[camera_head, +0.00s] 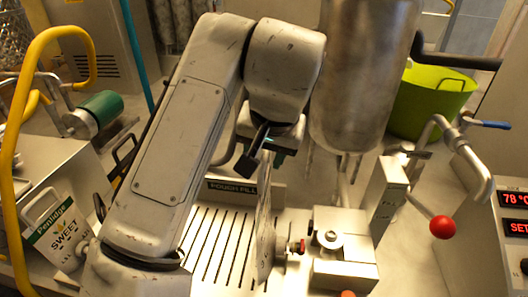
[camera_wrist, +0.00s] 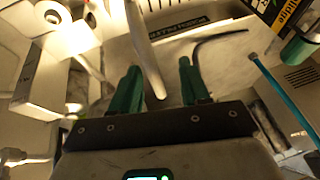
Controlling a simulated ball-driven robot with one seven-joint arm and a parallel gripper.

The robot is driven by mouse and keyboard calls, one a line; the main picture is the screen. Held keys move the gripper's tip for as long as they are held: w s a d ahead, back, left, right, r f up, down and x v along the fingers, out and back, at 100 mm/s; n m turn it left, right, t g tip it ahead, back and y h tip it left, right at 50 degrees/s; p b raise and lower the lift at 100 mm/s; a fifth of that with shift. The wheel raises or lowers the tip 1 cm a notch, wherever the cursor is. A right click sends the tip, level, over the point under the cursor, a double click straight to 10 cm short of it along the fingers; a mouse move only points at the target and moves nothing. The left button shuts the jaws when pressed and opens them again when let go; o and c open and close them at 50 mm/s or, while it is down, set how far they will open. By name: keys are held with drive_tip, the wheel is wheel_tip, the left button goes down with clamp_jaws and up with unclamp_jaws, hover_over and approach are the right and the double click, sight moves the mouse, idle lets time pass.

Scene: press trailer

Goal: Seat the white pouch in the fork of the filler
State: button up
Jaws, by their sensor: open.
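The white pouch (camera_head: 265,228) stands upright, nearly edge-on, above the slatted tray in the head view. Its red-capped spout (camera_head: 298,246) points right, against or close to the filler (camera_head: 340,245); I cannot tell whether it sits in the fork. My gripper (camera_head: 266,162) is above the pouch's upper end, partly hidden by my wrist. In the wrist view, my gripper (camera_wrist: 158,70) has its green fingers apart, with the thin pale edge of the pouch (camera_wrist: 146,55) between them. A gap shows on the right-finger side; the pouch lies nearer the left finger.
A lever with a red knob (camera_head: 442,227) stands at right. A steel tank (camera_head: 362,80) hangs behind. A green-and-white carton-like pack (camera_head: 62,232) is at left, near a yellow pipe (camera_head: 14,180).

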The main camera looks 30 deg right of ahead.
drive_tip(key=shift+r, duration=0.1)
drive_tip(key=d+v, duration=0.1)
drive_tip(key=v, duration=0.9)
drive_tip(key=shift+s+a+r, duration=0.2)
drive_tip(key=shift+a+r, duration=0.1)
drive_tip(key=shift+a, duration=0.25)
